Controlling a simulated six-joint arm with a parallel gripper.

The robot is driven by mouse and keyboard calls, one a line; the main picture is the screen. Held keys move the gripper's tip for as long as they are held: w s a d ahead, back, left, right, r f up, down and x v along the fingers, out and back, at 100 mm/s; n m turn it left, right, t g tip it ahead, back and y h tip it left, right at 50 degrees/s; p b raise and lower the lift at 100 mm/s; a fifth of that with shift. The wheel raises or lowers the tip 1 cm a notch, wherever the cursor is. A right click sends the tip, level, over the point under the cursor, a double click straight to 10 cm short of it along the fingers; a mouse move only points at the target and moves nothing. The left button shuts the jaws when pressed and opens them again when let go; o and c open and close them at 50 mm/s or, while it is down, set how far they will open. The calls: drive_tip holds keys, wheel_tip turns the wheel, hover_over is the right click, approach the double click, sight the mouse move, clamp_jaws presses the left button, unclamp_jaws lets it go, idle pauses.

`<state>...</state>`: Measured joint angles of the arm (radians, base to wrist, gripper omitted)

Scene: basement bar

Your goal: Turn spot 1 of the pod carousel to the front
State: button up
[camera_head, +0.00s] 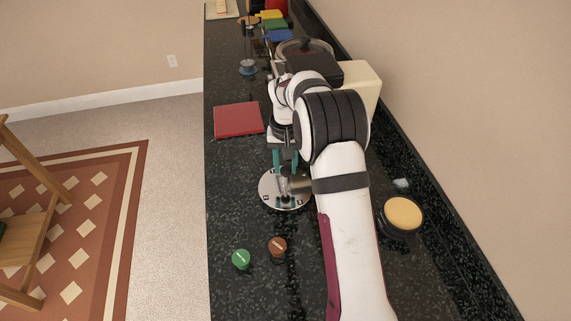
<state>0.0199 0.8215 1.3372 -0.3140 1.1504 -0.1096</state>
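The pod carousel (269,200) is a round, silvery plate with small dark marks near its rim. It stands on the dark counter near the middle of the camera_head view. A grey metallic part rises at its centre, and my arm hides some of its right side. I cannot read which spot is number 1. My gripper (286,170) points down over the far part of the plate. Its two teal fingers are apart with a gap between them. I cannot tell whether the fingertips touch the carousel. A green pod (241,259) and a brown pod (277,247) stand on the counter nearer the camera.
A red square mat (238,120) lies beyond the carousel to the left. A dark round jar with a tan top (403,214) stands right of my arm by the wall. Several coloured items crowd the far end. The counter's left edge drops to the floor.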

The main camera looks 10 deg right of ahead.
clamp_jaws()
idle(1.1)
